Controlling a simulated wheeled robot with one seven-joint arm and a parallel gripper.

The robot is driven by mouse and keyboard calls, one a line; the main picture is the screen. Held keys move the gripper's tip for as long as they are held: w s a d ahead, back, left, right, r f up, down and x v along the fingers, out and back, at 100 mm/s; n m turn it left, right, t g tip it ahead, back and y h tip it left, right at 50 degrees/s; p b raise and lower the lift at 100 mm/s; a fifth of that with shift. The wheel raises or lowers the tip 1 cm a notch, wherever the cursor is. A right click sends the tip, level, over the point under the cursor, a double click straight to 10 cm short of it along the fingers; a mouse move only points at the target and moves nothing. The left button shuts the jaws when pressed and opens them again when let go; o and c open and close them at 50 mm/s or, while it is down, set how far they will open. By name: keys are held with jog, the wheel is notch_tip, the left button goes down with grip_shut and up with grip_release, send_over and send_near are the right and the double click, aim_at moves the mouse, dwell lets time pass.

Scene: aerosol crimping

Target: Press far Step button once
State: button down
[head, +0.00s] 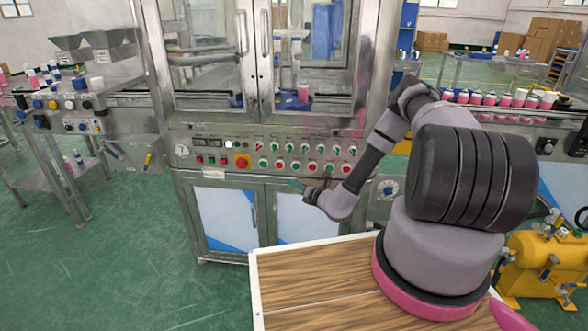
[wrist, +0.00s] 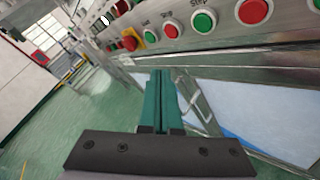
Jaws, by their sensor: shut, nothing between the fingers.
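The push buttons sit on the steel control panel (head: 225,150) of the crimping machine in the head view. Its lower row holds green and red buttons, including a green one (head: 278,163) and a red one (head: 346,169). The wrist view shows a green button (wrist: 204,20), a red button (wrist: 253,11) and a smaller red button (wrist: 170,28). Their labels are too small to read, so I cannot tell which is the far Step button. My gripper (head: 296,184) is shut and empty, below the button row. Its teal fingers (wrist: 161,74) point toward the panel, apart from the buttons.
A wooden-topped surface (head: 300,285) lies in front. Green floor is open at left.

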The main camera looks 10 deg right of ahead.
aim_at(298, 169)
jog(key=shift+w, duration=0.1)
jog(key=shift+w+d, duration=0.45)
jog(key=shift+w, duration=0.9)
jog(key=shift+w+d, duration=0.45)
jog(key=shift+w, duration=0.95)
jog(key=shift+w+d, duration=0.45)
jog(key=shift+w, duration=0.9)
jog(key=shift+w+d, duration=0.15)
jog(key=shift+w, duration=0.2)
jog(key=shift+w+d, duration=0.1)
jog(key=shift+w, duration=0.3)
jog(key=shift+s, duration=0.15)
jog(key=shift+s+a+r, duration=0.1)
jog(key=shift+s+a, duration=0.15)
jog(key=shift+s, duration=0.35)
jog(key=shift+s+a, duration=0.25)
jog(key=shift+s, duration=0.55)
jog(key=shift+s+a, duration=0.25)
jog(key=shift+s, duration=0.55)
jog(key=shift+s+a, duration=0.25)
jog(key=shift+s, duration=0.55)
